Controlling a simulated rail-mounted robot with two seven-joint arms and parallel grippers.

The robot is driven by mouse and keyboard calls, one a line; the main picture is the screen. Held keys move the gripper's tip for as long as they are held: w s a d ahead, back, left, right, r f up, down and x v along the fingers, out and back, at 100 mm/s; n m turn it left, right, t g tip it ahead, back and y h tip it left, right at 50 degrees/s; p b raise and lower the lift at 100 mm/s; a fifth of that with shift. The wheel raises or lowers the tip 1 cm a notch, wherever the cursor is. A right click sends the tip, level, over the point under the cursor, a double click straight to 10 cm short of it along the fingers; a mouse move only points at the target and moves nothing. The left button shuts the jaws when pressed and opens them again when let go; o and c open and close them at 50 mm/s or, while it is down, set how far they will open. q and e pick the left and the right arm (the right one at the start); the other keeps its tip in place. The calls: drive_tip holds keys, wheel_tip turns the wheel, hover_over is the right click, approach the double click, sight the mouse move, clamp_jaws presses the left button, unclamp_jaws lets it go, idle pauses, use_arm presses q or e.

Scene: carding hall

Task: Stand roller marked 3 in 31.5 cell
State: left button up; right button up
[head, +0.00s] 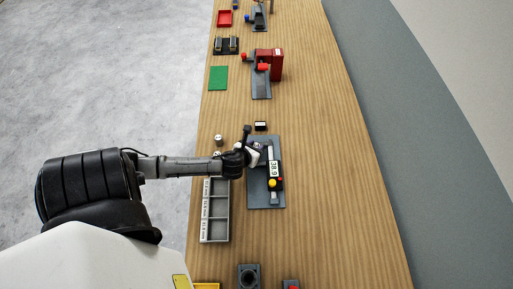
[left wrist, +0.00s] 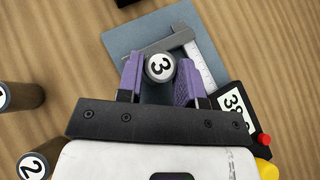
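The roller marked 3 (left wrist: 160,67) shows its white numbered end between the purple fingers of my left gripper (left wrist: 159,78) in the left wrist view. The fingers sit against both sides of it. In the head view the left gripper (head: 257,154) is over the grey plate of the measuring gauge, beside its jaws. The gauge display (head: 274,169) appears to read 38.9. The grey tray with cells (head: 229,222) lies in front of the gauge at left; its cells look empty and its labels are too small to read. My right gripper is out of view.
A roller marked 2 (left wrist: 33,166) and another roller (left wrist: 8,96), its mark partly cut off, stand left of the gripper. A small black block (head: 261,126) lies behind the gauge plate. A red machine (head: 276,64) stands farther back. The table right of the gauge is clear.

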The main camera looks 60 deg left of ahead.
use_arm(q)
drive_tip(key=c, duration=0.4)
drive_tip(key=shift+c, duration=0.5)
drive_tip(key=shift+r, duration=0.15)
